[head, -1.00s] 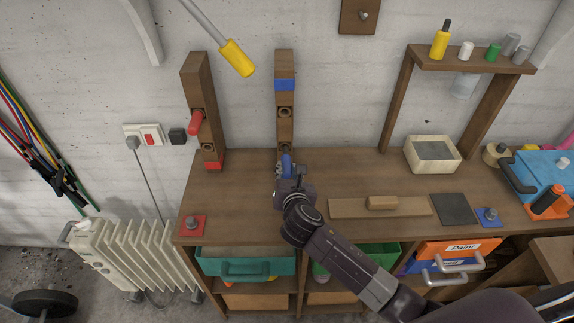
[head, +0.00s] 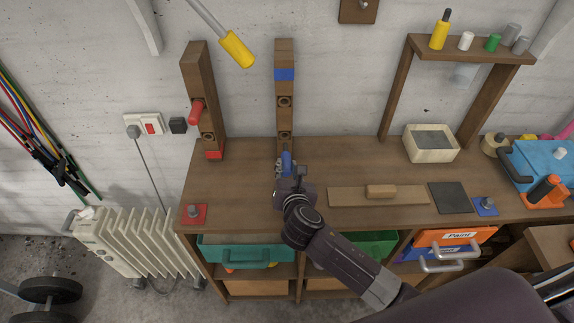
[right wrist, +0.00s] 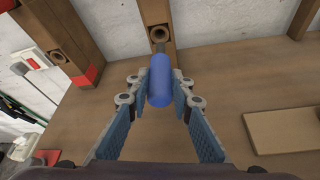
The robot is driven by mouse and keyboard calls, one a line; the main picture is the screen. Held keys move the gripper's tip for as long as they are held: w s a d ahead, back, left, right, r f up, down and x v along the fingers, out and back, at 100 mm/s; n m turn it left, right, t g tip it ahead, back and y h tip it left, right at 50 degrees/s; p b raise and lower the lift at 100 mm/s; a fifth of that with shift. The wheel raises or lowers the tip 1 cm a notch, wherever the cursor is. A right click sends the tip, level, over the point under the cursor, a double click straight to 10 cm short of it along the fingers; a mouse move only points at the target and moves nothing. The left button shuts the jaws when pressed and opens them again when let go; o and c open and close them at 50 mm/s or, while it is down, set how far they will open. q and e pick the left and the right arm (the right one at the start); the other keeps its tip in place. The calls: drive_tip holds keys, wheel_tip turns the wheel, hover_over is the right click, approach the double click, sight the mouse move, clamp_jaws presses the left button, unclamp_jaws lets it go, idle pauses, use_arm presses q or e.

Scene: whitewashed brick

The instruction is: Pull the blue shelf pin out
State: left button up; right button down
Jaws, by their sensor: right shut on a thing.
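The blue shelf pin (right wrist: 160,82) has a rounded blue handle, seen between my right gripper's fingers in the right wrist view. Its grey shaft points at the lower hole of the middle wooden post (head: 285,109). I cannot tell whether the shaft tip is still inside the hole. My right gripper (head: 286,168) is shut on the handle, just in front of the post and above the bench top. The handle also shows in the head view (head: 287,160). My left gripper is out of view.
A left post (head: 197,75) holds a red pin (head: 196,113). The wooden bench (head: 235,180) carries a board (head: 345,197), a dark mat (head: 449,198) and a pale box (head: 432,143). A yellow-tipped rod (head: 237,50) hangs above. The bench left of my gripper is mostly clear.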

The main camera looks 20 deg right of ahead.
drive_tip(key=shift+r+p, duration=1.55)
drive_tip(key=shift+p, duration=0.15)
drive_tip(key=shift+r+p, duration=0.3)
drive_tip(key=shift+r, duration=2.15)
